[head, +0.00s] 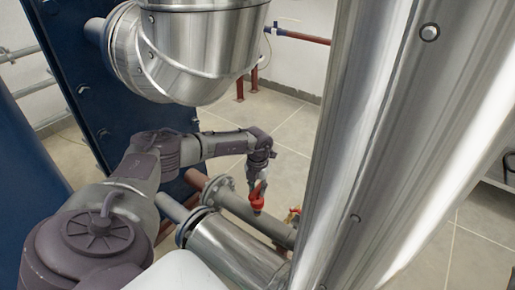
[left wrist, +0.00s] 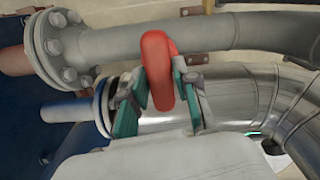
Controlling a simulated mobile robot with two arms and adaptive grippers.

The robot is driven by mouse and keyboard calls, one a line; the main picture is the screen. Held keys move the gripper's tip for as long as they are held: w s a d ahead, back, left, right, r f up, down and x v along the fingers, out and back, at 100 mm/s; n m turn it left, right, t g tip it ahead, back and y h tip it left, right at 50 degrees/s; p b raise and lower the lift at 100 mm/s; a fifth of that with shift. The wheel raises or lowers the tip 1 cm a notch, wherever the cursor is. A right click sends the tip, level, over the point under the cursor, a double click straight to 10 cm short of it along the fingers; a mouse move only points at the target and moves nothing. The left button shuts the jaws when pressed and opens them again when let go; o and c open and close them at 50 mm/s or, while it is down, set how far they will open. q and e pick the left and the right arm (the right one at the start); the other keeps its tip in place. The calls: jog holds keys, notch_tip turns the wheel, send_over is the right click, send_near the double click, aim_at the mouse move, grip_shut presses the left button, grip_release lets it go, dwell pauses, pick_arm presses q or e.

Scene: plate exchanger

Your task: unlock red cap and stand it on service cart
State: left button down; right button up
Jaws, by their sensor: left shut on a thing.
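The red cap (head: 257,202) is a bright red, rounded piece low in the middle of the head view, just above the grey pipe. Whether the cap still touches a fitting below is hidden. My right gripper is not in view. I cannot make out the service cart for certain.
A grey flanged pipe (head: 238,208) and a shiny clad pipe (head: 235,250) run close below the gripper. A large metal-clad column (head: 375,150) blocks the right side. A clad vessel (head: 190,50) hangs above the arm. Tiled floor (head: 285,125) shows behind.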

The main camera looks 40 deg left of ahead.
pick_arm(q)
jog(key=shift+s+r+p, duration=0.1)
jog(key=shift+s+p, duration=0.05)
jog(key=shift+p, duration=0.25)
jog(key=shift+r, duration=0.35)
jog(key=shift+r+p, duration=0.2)
jog(key=shift+p, duration=0.2)
jog(key=shift+r+p, duration=1.25)
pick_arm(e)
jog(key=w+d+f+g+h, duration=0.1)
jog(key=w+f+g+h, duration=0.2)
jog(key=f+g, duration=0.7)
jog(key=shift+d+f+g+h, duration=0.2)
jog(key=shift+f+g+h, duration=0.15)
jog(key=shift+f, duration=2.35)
